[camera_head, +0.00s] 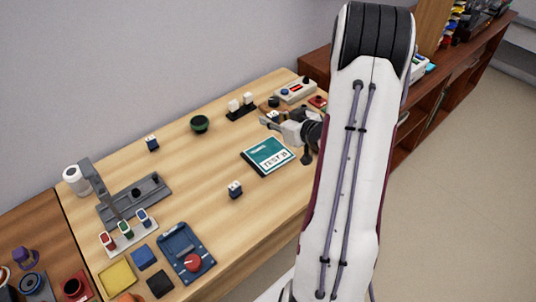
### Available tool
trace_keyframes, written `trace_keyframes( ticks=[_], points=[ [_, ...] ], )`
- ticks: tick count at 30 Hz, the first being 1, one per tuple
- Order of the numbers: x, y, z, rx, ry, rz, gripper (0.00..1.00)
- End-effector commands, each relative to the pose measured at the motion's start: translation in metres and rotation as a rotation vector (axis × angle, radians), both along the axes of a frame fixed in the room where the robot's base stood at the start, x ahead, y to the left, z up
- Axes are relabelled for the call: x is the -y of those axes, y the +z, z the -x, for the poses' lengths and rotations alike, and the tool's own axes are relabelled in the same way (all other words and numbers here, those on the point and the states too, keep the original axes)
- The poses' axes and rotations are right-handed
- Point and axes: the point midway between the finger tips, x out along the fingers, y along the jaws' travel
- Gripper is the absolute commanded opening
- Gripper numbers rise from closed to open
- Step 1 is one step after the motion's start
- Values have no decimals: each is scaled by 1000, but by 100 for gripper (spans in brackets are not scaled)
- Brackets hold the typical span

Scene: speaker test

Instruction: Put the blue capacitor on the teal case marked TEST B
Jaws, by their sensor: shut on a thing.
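The teal case marked TEST B (267,154) lies flat on the wooden table, with a white label, and nothing shows on top of it. My gripper (270,121) is beyond the case, near the table's back right. It is shut on a small blue-and-white piece (274,115), partly hidden by the fingers; I cannot tell surely whether this is the blue capacitor. A blue cylinder (143,216) stands in a white rack with a red and a green one.
A grey stand with an upright post (132,198), a white cylinder (76,180) and a blue device with a red knob (186,252) fill the left. My arm hides the table's right side.

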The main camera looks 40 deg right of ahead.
Motion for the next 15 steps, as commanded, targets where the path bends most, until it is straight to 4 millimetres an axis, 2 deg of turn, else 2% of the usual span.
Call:
trace_keyframes(
  ticks=[3,7,15],
  points=[
    [-13,-1,0,-1,44,0,2],
    [-20,-1,-1,0,66,1,2],
    [-19,0,-1,0,61,1,2]
  ],
)
